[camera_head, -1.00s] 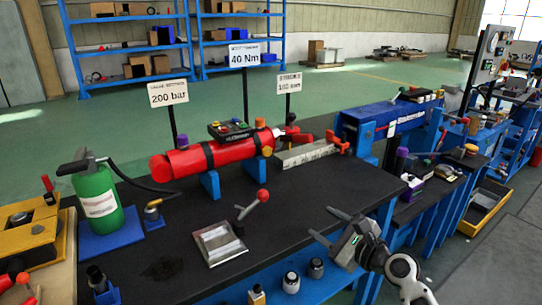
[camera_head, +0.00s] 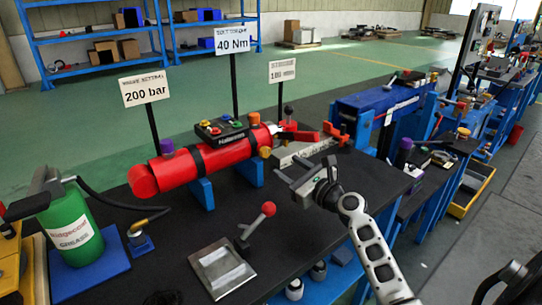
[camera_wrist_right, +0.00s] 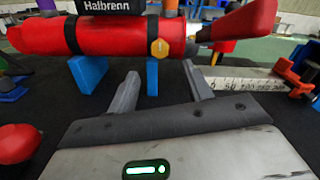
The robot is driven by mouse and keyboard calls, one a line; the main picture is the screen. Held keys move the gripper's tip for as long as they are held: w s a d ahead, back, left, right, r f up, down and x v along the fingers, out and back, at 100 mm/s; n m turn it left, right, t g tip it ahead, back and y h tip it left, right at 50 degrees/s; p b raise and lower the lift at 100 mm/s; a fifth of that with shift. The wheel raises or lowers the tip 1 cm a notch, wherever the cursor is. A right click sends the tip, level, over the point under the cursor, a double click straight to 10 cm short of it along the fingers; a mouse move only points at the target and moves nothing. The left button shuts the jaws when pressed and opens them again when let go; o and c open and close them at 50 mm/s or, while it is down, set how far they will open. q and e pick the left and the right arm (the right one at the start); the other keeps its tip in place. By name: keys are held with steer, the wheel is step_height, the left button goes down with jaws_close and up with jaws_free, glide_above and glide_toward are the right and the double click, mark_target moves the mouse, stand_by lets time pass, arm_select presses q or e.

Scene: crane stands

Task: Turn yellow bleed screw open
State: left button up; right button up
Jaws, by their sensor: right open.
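The yellow bleed screw (camera_head: 265,152) is a small hexagonal knob on the right end of the red cylinder (camera_head: 215,156). In the right wrist view the bleed screw (camera_wrist_right: 159,48) faces me, above and beyond the fingertips. My right gripper (camera_head: 307,172) is in front of the cylinder's right end, to the right of and nearer than the screw. My left gripper is not in view.
A lever with a red knob (camera_head: 258,221) stands on the black bench by a metal plate (camera_head: 222,268). A ruler bar (camera_wrist_right: 262,84) and orange clamp (camera_wrist_right: 290,72) lie to the right. A green grease canister (camera_head: 72,232) stands left.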

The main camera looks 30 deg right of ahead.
mark_target(267, 153)
steer(key=w, duration=0.5)
steer(key=w+b, duration=0.1)
steer(key=w, duration=0.2)
steer(key=shift+a, duration=0.3)
steer(key=shift+c, duration=0.3)
steer(key=c, duration=0.9)
